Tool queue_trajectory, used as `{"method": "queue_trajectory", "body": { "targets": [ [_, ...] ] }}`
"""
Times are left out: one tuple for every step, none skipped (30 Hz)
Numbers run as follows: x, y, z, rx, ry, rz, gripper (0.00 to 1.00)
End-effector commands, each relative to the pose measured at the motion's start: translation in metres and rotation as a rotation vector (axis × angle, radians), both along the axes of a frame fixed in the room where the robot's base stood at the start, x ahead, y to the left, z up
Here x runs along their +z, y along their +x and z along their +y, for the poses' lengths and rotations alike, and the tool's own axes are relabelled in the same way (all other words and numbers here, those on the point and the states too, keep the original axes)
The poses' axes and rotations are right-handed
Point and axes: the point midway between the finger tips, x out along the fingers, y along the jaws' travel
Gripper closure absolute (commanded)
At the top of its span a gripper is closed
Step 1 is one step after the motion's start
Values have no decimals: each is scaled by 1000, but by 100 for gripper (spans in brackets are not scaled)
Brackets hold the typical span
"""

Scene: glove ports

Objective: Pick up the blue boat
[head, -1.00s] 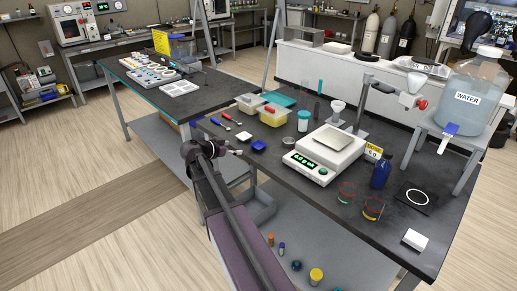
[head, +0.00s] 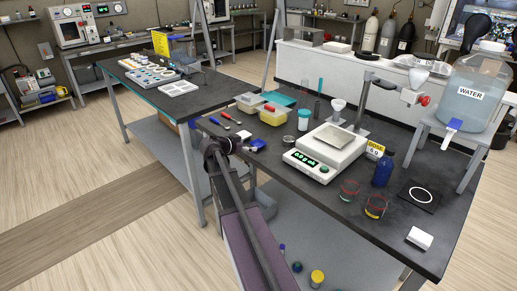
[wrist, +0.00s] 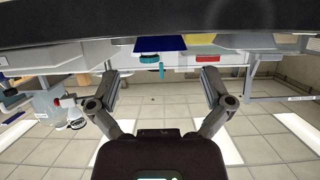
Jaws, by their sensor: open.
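The blue boat (head: 259,143) is a small, shallow dark-blue dish on the black bench near its front edge, left of the balance. In the head view, the end of my gripper (head: 241,147) is just left of it and seems to overlap its left side; I cannot tell whether they touch. In the wrist view, which appears upside down, the boat (wrist: 160,44) shows as a dark-blue strip centred beyond the fingers. My gripper (wrist: 160,82) has its two fingers spread wide, with nothing between them.
A white balance (head: 325,150) stands right of the boat. A blue bottle (head: 382,171) and two glass beakers stand further right. The bench's front edge runs close to my arm.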

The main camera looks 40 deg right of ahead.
Motion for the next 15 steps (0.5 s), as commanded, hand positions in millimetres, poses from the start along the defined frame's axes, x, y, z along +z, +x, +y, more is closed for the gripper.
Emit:
{"method": "queue_trajectory", "body": {
  "targets": [
    [-1,0,-2,0,0,0,0],
    [-1,0,-2,0,0,0,0],
    [-1,0,-3,1,0,0,0],
    [-1,0,-3,1,0,1,0],
    [-1,0,-3,1,0,1,0],
    [-1,0,-3,1,0,1,0],
    [-1,0,-2,1,0,1,0],
    [-1,0,-2,1,0,1,0],
    [-1,0,-2,1,0,1,0],
    [-1,0,-2,1,0,1,0],
    [-1,0,-2,1,0,1,0],
    [-1,1,-3,1,0,0,0],
    [-1,1,-3,1,0,0,0],
    [-2,1,-4,1,0,0,0],
    [-2,1,-6,1,0,0,0]
  ]
}}
